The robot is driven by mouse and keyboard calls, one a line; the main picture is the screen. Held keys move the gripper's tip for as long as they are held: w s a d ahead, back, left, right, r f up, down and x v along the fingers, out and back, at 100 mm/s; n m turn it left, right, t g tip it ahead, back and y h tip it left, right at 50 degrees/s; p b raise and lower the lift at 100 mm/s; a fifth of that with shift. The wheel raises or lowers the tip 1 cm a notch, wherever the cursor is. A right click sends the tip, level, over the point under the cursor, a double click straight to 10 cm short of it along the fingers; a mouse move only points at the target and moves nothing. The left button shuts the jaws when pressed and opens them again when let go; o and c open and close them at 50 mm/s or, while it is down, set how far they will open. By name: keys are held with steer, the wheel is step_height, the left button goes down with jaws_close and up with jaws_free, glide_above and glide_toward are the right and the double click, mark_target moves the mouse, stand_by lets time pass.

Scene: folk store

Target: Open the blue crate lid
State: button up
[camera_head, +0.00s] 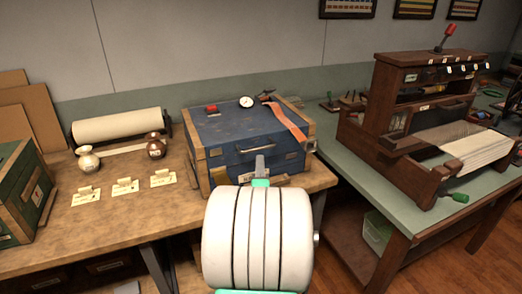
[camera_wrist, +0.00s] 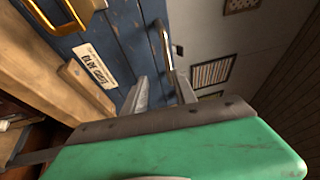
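The blue crate (camera_head: 250,160) with tan wooden corners stands on the wooden bench, and its blue lid (camera_head: 235,122) lies closed. A dark bar handle (camera_head: 248,145) runs across its front; it also shows in the wrist view (camera_wrist: 164,42). My gripper (camera_head: 260,163) is in front of the crate, near the handle. In the wrist view my gripper (camera_wrist: 163,88) is open, with a gap between its two grey fingers. The handle's near end appears close to the fingertips; I cannot tell whether they touch. My arm hides the crate's lower front in the head view.
On the lid lie a red block (camera_head: 211,109), a round white dial (camera_head: 246,102) and an orange strap (camera_head: 287,121) hanging over the right side. A paper roll (camera_head: 115,125) and tags stand left. A loom (camera_head: 430,120) stands right. A green box (camera_head: 22,195) is far left.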

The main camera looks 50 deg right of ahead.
mark_target(261, 148)
steer(key=shift+m+h, duration=0.4)
steer(key=x, duration=0.4)
steer(key=r+x, duration=0.1)
steer(key=x, duration=0.2)
steer(key=shift+w+d+r+p, duration=0.1)
steer(key=shift+d+r+p, duration=0.1)
steer(key=shift+d+p, duration=0.15)
jaws_close()
stand_by(0.6)
